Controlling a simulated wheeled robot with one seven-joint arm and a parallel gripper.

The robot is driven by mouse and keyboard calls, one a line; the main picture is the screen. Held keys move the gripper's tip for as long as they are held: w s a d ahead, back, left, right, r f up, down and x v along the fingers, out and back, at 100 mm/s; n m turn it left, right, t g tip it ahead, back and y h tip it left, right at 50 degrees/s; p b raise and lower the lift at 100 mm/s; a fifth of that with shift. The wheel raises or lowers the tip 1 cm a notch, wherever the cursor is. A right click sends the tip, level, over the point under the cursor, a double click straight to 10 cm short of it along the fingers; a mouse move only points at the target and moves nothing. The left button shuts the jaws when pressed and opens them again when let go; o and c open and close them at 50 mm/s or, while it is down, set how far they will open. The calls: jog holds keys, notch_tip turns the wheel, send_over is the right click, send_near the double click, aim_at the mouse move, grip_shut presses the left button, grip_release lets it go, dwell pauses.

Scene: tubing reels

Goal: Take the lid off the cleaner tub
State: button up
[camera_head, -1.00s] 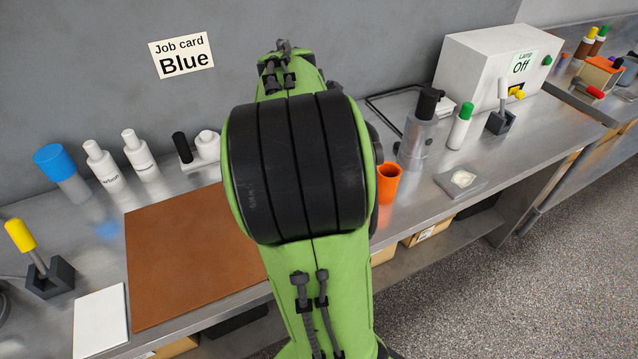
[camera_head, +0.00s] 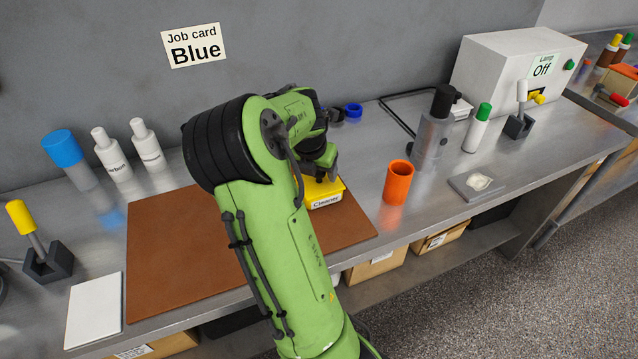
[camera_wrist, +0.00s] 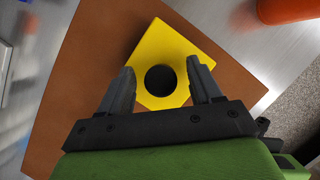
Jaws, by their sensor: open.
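The yellow cleaner tub (camera_head: 327,202), with a "Cleaner" label on its front, stands on the brown mat. In the wrist view its square yellow top (camera_wrist: 183,42) fills the middle, with a dark round spot (camera_wrist: 160,80) on it. I take this for the lid and its knob, but cannot tell whether it stands up. My gripper (camera_wrist: 160,66) is open, its two fingers on either side of the dark round spot, with gaps and nothing held. In the head view my gripper (camera_head: 321,168) is over the tub, and my arm hides part of the tub.
The brown mat (camera_head: 165,270) lies on the steel bench. An orange cup (camera_head: 397,184) stands right of the tub, with a clear black-topped bottle (camera_head: 432,135) behind it. A blue ring (camera_head: 353,110) lies behind the tub. White bottles (camera_head: 112,158) stand at the back left.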

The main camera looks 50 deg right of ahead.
jog(key=shift+d+f, duration=0.15)
jog(key=shift+f, duration=0.05)
jog(key=shift+r, duration=0.1)
jog(key=shift+c, duration=0.3)
